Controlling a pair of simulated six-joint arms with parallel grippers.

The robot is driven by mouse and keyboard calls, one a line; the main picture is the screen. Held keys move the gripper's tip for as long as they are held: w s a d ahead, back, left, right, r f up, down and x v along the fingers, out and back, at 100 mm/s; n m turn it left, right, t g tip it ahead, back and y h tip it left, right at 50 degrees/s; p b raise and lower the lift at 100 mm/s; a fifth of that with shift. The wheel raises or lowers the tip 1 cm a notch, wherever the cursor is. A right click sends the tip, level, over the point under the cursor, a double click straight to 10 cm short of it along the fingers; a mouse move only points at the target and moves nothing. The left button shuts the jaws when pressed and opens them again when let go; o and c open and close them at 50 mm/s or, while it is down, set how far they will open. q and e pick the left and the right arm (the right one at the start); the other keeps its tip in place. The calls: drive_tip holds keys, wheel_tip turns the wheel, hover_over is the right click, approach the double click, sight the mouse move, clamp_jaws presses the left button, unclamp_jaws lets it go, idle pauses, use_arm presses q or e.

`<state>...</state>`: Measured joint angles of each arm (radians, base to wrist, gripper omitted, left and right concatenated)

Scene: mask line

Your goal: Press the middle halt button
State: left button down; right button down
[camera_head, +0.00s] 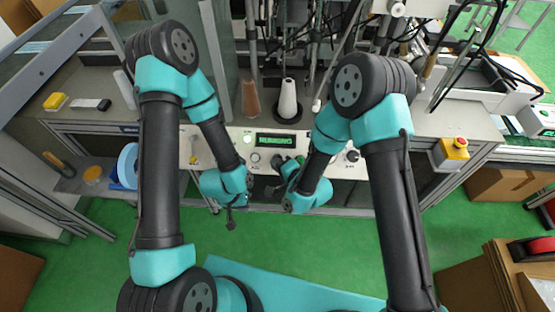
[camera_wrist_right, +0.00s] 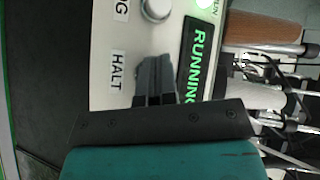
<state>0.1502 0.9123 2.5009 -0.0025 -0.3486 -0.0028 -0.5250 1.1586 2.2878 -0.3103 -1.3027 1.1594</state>
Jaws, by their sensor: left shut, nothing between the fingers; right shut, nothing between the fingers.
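The white control panel (camera_head: 230,136) runs along the front of the machine, with a green lit display (camera_head: 274,141). In the right wrist view the display (camera_wrist_right: 195,62) reads RUNNING and a HALT label (camera_wrist_right: 116,72) sits on the panel. My right gripper (camera_wrist_right: 153,72) is shut and empty, its fingertips over the panel between the HALT label and the display. The halt button itself is hidden, apparently behind the fingers; I cannot tell whether they touch it. In the head view my right gripper (camera_head: 277,161) is below the display. My left gripper (camera_head: 231,224) is shut and empty, below the panel.
A silver knob (camera_wrist_right: 156,8) is beside the fingers; it also shows in the head view (camera_head: 255,157). Another knob (camera_head: 353,155) sits further right. A yellow box with a red button (camera_head: 455,149) is at the right.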

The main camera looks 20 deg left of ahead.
drive_tip(key=shift+w+f, duration=0.2)
drive_tip(key=shift+w, duration=0.1)
idle(0.5)
idle(0.4)
drive_tip(key=shift+s+d+r, duration=0.1)
drive_tip(key=shift+s+r, duration=0.4)
drive_tip(key=shift+s, duration=0.15)
drive_tip(key=s+r, duration=0.1)
drive_tip(key=s, duration=0.1)
drive_tip(key=s+r, duration=0.1)
drive_tip(key=r, duration=0.1)
drive_tip(key=shift+s+d+r, duration=0.1)
drive_tip(key=shift+s+d, duration=0.25)
idle(0.8)
